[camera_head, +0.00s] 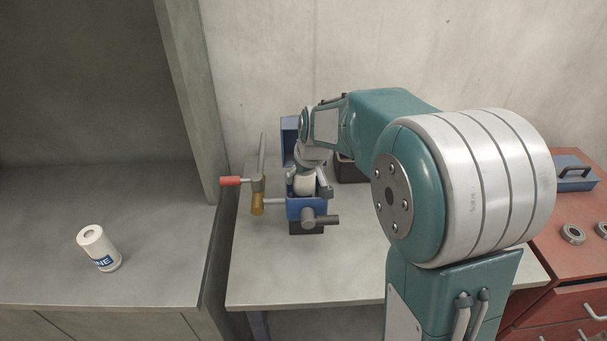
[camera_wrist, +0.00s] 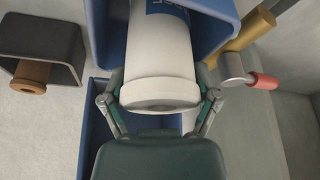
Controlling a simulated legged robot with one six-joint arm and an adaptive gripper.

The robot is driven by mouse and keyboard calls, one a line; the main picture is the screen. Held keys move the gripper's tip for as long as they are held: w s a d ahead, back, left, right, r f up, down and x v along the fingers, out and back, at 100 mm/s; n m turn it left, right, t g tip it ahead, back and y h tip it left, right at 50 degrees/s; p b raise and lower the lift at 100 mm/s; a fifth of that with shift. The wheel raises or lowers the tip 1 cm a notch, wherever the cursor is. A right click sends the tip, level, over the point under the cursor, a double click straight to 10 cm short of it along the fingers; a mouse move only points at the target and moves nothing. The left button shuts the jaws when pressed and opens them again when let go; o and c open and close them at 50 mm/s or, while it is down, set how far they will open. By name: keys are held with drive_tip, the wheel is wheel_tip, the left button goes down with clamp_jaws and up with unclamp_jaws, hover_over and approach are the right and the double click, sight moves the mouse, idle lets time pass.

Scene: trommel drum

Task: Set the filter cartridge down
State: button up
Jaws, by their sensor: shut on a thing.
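My gripper (camera_head: 309,186) is shut on a white cylinder, the filter cartridge (camera_head: 304,184), over the blue open-topped housing (camera_head: 293,208) on the middle table. In the wrist view the cartridge (camera_wrist: 160,62) lies between my two fingers (camera_wrist: 160,98), with a collar at its near end and part of a blue label at its far end. Its far end is within the outline of a blue box-like part (camera_wrist: 222,28). I cannot tell whether it touches that part. A second white cylinder (camera_head: 98,248) with blue lettering stands on the left counter, apart from my gripper.
A red-ended handle (camera_head: 230,181) and a brass piece (camera_head: 257,204) stick out left of the housing. A dark box (camera_wrist: 38,48) with a brown round part is nearby. The front of the middle table (camera_head: 290,280) is clear. Rings lie on the red cabinet (camera_head: 560,270).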

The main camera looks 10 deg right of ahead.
drive_tip(key=o, duration=1.1)
drive_tip(key=shift+a, duration=0.1)
drive_tip(key=shift+c, duration=0.2)
drive_tip(key=shift+d, duration=0.5)
drive_tip(key=a+v, duration=0.1)
drive_tip(key=v, duration=1.1)
drive_tip(key=s+f+m+t, duration=0.1)
drive_tip(key=s+f+m, duration=0.1)
drive_tip(key=s, duration=2.2)
drive_tip(key=shift+f+h, duration=0.4)
